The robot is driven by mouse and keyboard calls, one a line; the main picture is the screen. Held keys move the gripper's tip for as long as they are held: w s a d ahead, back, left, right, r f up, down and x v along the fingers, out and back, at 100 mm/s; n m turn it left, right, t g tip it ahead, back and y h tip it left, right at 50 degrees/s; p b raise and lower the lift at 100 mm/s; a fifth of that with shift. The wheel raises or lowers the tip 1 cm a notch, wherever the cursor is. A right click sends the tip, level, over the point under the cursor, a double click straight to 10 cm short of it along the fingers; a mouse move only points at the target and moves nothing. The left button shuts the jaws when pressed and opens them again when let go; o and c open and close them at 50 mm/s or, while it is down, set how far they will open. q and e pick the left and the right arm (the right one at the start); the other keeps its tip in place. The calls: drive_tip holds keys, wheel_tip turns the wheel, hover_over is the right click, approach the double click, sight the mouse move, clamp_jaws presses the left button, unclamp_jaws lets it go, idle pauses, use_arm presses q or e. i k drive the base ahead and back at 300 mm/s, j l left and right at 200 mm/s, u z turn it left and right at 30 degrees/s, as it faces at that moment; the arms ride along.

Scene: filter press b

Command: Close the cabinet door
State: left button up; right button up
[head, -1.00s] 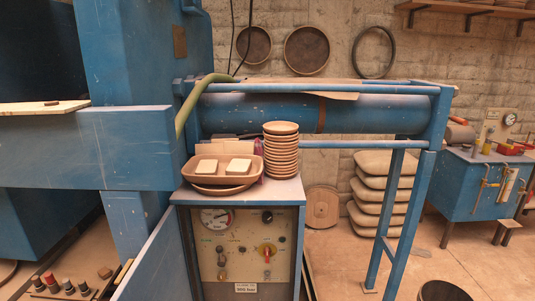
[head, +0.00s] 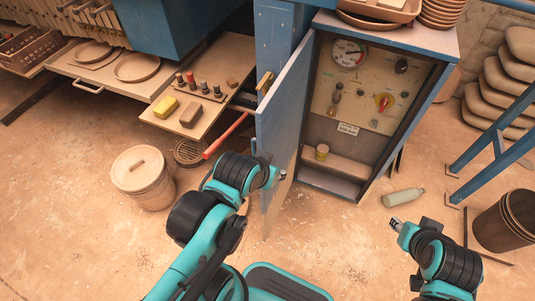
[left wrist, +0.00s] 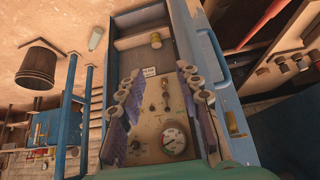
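The blue cabinet (head: 376,150) stands at the upper right of the head view. Its blue door (head: 285,115) is swung wide open toward me, hinged at the cabinet's left side. My left gripper (head: 281,175) overlaps the lower part of the door in the head view; I cannot tell if it touches. In the left wrist view my left gripper (left wrist: 158,105) is open, its fingers spread and nothing between them, with the cabinet interior (left wrist: 150,75) behind. My right gripper (head: 396,223) is low on the right, away from the cabinet; its finger opening is too small to judge.
A shelf (head: 200,122) with a yellow block and several small pegs lies left of the door, with a red bar (head: 225,136) below. A lidded barrel (head: 143,178) stands left. A bottle (head: 403,197) lies on the floor right of the cabinet, near a dark bucket (head: 505,222).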

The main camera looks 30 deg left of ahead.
sight(279, 117)
drive_tip(key=k+j+z, duration=0.1)
drive_tip(key=j, duration=0.3)
drive_tip(key=k+j, duration=0.15)
drive_tip(key=j, duration=0.25)
drive_tip(key=k+j+z, duration=0.15)
drive_tip(key=j, duration=0.25)
drive_tip(key=k+j, duration=0.2)
drive_tip(key=j, duration=0.2)
drive_tip(key=k+j+z, duration=0.15)
drive_tip(key=j, duration=0.2)
drive_tip(key=k+j, duration=0.1)
drive_tip(key=j, duration=0.3)
drive_tip(key=k+j+z, duration=0.1)
drive_tip(key=j, duration=0.35)
drive_tip(key=k+j, duration=0.15)
drive_tip(key=j, duration=0.25)
drive_tip(key=z, duration=0.05)
